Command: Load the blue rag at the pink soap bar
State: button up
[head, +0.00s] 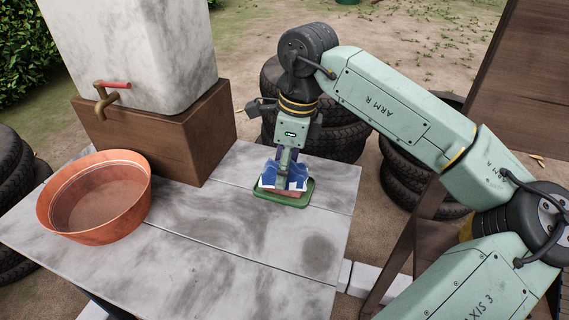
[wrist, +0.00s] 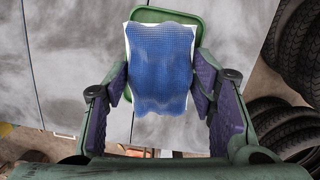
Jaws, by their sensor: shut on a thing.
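The blue rag (head: 272,178) hangs from my gripper (head: 289,160), draped over the pink soap bar (head: 284,191). The soap bar lies on a green dish (head: 299,199) on the table, and only its front edge shows under the rag. The rag appears to touch the soap. In the wrist view the rag (wrist: 160,68) spreads between my gripper's fingers (wrist: 162,92), above the green dish (wrist: 172,15). The rag hides the soap there. My gripper points down and is shut on the rag.
An orange basin (head: 98,222) stands at the left of the grey table (head: 215,265). A stone tank (head: 140,45) with a red-handled tap sits on a wooden block (head: 190,135) behind it. Tyres (head: 340,125) stand beyond the table. The table's front middle is clear.

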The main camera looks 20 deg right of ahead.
jog(key=shift+r+p, duration=1.75)
jog(key=shift+r, duration=1.75)
jog(key=shift+f, duration=0.25)
